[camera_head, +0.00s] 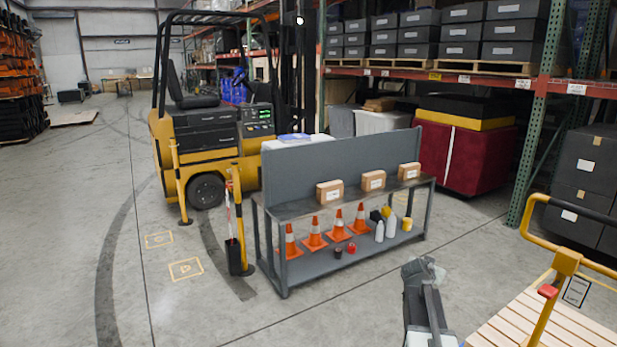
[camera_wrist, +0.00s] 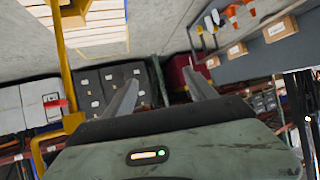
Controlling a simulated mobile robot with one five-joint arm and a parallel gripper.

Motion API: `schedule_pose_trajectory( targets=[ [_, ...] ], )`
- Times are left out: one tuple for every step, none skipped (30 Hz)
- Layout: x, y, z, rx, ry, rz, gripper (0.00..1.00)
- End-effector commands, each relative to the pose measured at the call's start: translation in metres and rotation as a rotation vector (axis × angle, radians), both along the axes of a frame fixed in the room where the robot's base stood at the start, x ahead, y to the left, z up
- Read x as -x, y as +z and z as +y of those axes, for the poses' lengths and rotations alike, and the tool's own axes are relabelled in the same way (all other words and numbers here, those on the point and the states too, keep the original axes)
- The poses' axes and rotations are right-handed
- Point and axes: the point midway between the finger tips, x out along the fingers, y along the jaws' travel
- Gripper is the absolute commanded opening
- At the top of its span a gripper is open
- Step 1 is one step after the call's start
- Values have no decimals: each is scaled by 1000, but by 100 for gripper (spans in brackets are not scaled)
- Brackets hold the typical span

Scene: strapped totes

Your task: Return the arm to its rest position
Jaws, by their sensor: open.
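My gripper (camera_head: 422,270) shows at the lower middle right of the head view, in front of the right end of the grey workbench (camera_head: 345,200) and apart from it. In the wrist view my gripper (camera_wrist: 162,78) has its two fingers spread wide, with nothing between them. The wrist view is tilted, with the floor at the top and the shelves low in the picture. My arm rises from the bottom edge of the head view; the rest of it is out of view.
Boxes (camera_head: 330,192) stand on the bench top; orange cones (camera_head: 314,236) and bottles stand on its lower shelf. A yellow cart handle (camera_head: 562,262) and wooden pallet (camera_head: 520,322) are close on the right. A forklift (camera_head: 205,135) stands behind. Floor at left is clear.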

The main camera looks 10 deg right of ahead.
Motion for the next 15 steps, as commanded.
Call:
schedule_pose_trajectory(
  targets=[
    [-4,-3,48,-29,46,29,65],
    [-6,-7,74,-50,71,52,65],
    [-5,-14,108,-75,107,91,65],
    [-3,-19,134,-96,135,124,65],
    [1,-25,160,-116,163,160,65],
    [9,-33,194,-142,204,213,65],
    [17,-40,218,-162,236,257,65],
    [27,-46,242,-183,269,305,65],
    [42,-55,272,-207,318,374,65],
    [55,-62,294,-227,355,429,65],
    [69,-68,313,-249,394,485,65],
    [91,-76,336,-277,447,564,65],
    [107,-81,349,-299,484,623,65],
    [124,-87,360,-320,523,683,65],
    [146,-92,368,-352,570,756,65]
  ],
)
